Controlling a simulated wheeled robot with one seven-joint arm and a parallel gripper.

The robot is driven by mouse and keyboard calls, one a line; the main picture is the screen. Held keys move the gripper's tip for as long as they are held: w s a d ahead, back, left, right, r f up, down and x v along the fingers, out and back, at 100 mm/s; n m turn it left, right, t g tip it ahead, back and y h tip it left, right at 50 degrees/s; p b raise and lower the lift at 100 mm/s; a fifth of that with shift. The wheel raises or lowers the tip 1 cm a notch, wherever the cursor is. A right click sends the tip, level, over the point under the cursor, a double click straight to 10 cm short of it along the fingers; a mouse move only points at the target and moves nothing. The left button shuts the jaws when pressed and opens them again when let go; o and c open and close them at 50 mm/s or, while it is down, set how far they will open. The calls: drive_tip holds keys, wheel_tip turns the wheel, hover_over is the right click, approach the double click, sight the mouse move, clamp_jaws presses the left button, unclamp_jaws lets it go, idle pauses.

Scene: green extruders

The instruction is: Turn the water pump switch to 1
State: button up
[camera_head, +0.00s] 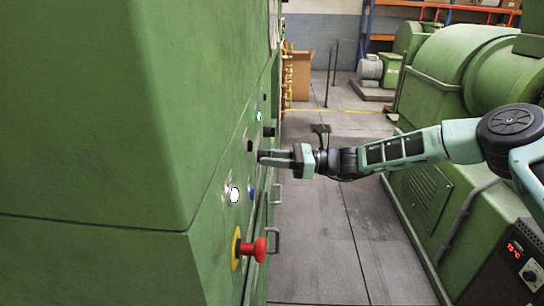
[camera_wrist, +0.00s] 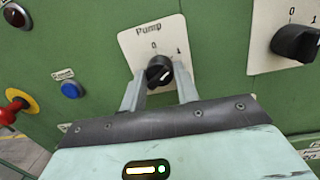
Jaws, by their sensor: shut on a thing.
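The pump switch is a black knob (camera_wrist: 158,66) on a cream plate (camera_wrist: 134,44) marked "Pump", with 0 above the knob and 1 to the upper right. A white mark on the knob slants up and right, towards the 1 side; its exact setting is hard to tell. In the wrist view my gripper (camera_wrist: 160,83) has one finger on each side of the knob and is shut on it. In the head view my gripper (camera_head: 265,157) reaches left to the green panel, and its fingertips hide most of the switch.
A second black switch (camera_wrist: 296,43) sits right of the pump switch. A blue button (camera_wrist: 71,90) and a red emergency knob (camera_wrist: 12,110) lie to the left. The red knob (camera_head: 258,250) juts from the panel. Open grey floor (camera_head: 325,240) lies between the machines.

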drive_tip(key=shift+w, duration=0.1)
idle(0.3)
drive_tip(key=o, duration=1)
drive_tip(key=shift+c, duration=0.2)
drive_tip(key=d+f+b, duration=0.1)
drive_tip(key=d+b, duration=0.4)
drive_tip(key=d, duration=1.2)
drive_tip(key=shift+d+f, duration=0.15)
drive_tip(key=shift+d, duration=0.1)
